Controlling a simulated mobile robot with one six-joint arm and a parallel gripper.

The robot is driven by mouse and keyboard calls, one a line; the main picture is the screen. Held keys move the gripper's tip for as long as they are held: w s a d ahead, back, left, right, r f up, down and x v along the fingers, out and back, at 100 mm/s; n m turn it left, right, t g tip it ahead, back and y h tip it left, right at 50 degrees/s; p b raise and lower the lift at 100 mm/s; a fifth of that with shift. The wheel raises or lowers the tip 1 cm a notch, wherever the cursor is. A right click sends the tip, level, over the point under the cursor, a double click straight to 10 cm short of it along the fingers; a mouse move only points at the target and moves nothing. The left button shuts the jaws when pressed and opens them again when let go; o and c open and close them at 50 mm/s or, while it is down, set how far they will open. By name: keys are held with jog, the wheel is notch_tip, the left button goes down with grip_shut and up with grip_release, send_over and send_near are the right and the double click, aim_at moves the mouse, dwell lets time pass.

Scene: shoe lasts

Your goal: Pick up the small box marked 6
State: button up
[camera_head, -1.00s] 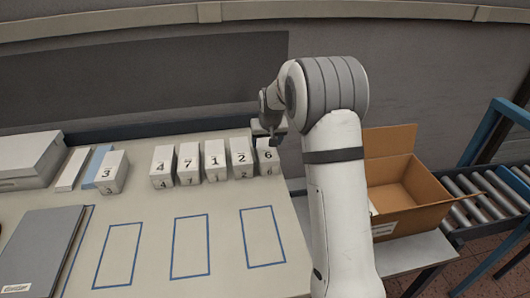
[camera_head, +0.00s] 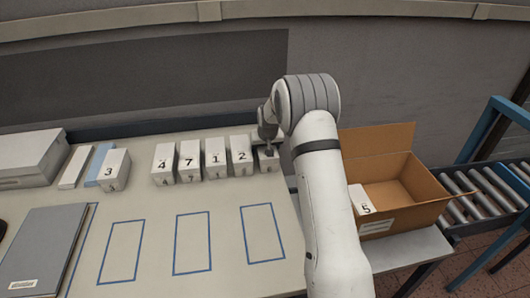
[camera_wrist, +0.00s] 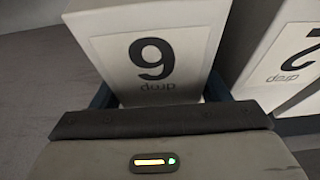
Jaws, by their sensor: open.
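The small white box marked 6 (camera_head: 268,165) stands at the right end of a row of boxes. In the head view my gripper covers its upper part. In the wrist view the box's face with a black 6 (camera_wrist: 154,52) fills the upper middle, just beyond the dark edge of my gripper. My gripper (camera_head: 268,150) is open and over the top of this box. I cannot tell whether the fingers touch it.
The box marked 2 (camera_head: 241,158) stands close on the left, with boxes 1, 7 and 4 further left. Box 3 (camera_head: 114,170) stands apart. An open carton (camera_head: 425,195) at right holds box 5 (camera_head: 361,200). Blue outlined rectangles on the table are empty.

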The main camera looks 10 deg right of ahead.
jog(key=shift+c, duration=0.4)
jog(key=c, duration=0.6)
jog(key=shift+c, duration=0.2)
